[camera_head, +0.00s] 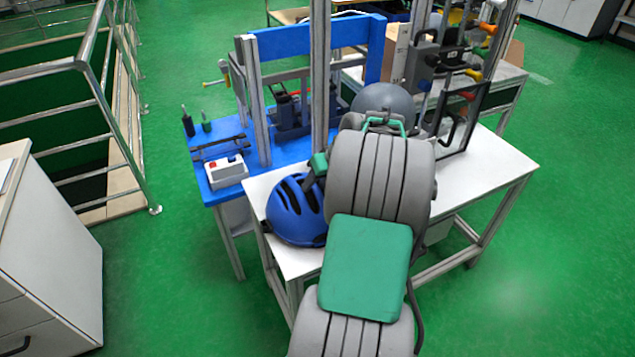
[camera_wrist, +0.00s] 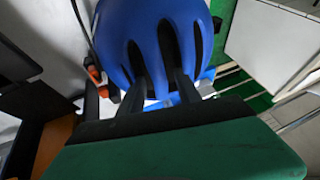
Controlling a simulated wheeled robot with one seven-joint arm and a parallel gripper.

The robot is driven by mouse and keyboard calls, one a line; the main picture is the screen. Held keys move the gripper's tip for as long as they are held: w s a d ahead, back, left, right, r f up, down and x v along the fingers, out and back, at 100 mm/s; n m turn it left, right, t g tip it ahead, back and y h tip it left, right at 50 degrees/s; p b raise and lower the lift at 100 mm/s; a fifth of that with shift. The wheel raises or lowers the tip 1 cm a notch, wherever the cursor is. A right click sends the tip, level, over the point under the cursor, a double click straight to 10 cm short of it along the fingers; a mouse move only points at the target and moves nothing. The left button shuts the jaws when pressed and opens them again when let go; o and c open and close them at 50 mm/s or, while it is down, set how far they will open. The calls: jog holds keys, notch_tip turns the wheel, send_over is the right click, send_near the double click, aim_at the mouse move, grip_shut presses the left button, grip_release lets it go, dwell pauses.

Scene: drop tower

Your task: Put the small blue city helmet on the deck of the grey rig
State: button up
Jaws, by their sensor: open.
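The blue helmet (camera_head: 290,212) sits at the left front corner of the white deck (camera_head: 480,178) of the grey-framed rig, its vented shell showing. In the wrist view the helmet (camera_wrist: 120,45) fills the upper middle. My gripper (camera_wrist: 160,85) is open, with its two dark fingers reaching toward the helmet's shell and overlapping its dark vents. Whether the fingers touch the shell, I cannot tell. In the head view my gripper (camera_head: 312,178) is at the helmet's upper right, partly hidden by my arm. My arm also covers the middle of the deck.
A blue bench (camera_head: 208,152) with a blue frame and a switch box (camera_head: 226,172) adjoins on the left. A grey dome (camera_head: 384,102), a metal post (camera_head: 320,80) and a dark-framed panel (camera_head: 462,120) stand behind my arm. The deck's right end is bare.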

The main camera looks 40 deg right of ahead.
jog(key=shift+d+r, duration=0.1)
jog(key=shift+r, duration=0.35)
jog(key=p+v, duration=0.1)
jog(key=v, duration=1)
jog(key=w+a+n+g, duration=0.2)
jog(key=w+a, duration=0.1)
jog(key=a, duration=1.7)
jog(key=s+a+f+n+g+h, duration=0.1)
jog(key=s+a+f, duration=0.4)
jog(key=s+a, duration=0.5)
jog(key=a, duration=0.2)
jog(key=shift+a+n, duration=0.3)
jog(key=shift+a, duration=0.1)
jog(key=shift+s+d+f, duration=0.1)
